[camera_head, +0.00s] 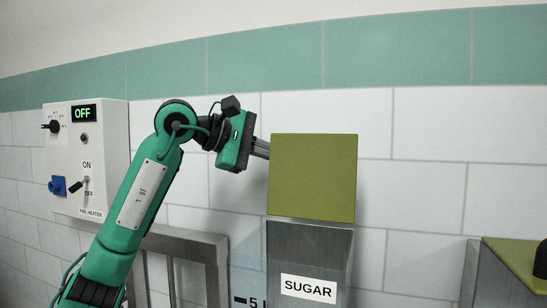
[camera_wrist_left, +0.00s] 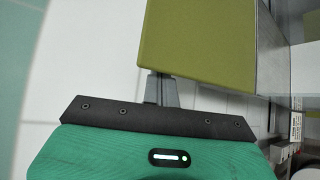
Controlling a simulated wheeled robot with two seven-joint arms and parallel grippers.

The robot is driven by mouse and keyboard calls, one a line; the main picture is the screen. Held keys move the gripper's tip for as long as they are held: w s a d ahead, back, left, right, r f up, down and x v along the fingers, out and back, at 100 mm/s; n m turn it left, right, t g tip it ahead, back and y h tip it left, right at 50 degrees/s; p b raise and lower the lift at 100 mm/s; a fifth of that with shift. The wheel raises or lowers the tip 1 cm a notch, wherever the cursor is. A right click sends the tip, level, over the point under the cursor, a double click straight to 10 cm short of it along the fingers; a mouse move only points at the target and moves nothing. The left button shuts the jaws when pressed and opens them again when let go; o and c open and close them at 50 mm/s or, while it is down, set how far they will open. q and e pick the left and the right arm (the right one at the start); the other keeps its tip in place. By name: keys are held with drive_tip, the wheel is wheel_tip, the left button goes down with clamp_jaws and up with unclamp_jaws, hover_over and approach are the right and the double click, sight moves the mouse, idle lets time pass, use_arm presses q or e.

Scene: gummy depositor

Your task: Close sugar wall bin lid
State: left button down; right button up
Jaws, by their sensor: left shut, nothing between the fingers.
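The sugar bin's olive-green lid (camera_head: 312,178) stands raised, roughly upright, above the metal bin (camera_head: 310,252) labelled SUGAR. My left gripper (camera_head: 262,148) is at the lid's upper left edge, with its fingers shut and empty. The fingertips pass out of sight at that edge, seemingly behind the lid. In the left wrist view the lid (camera_wrist_left: 200,40) fills the upper middle, and the closed fingers (camera_wrist_left: 161,88) meet its lower edge. I cannot tell whether they touch it. My right gripper is not in view.
A white control box (camera_head: 88,155) with an OFF display is on the wall at left. Another metal bin with an olive top (camera_head: 515,262) and a dark object is at far right. The tiled wall above the lid is clear.

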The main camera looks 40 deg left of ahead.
sight(282, 154)
use_arm(q)
drive_tip(key=shift+s, duration=0.1)
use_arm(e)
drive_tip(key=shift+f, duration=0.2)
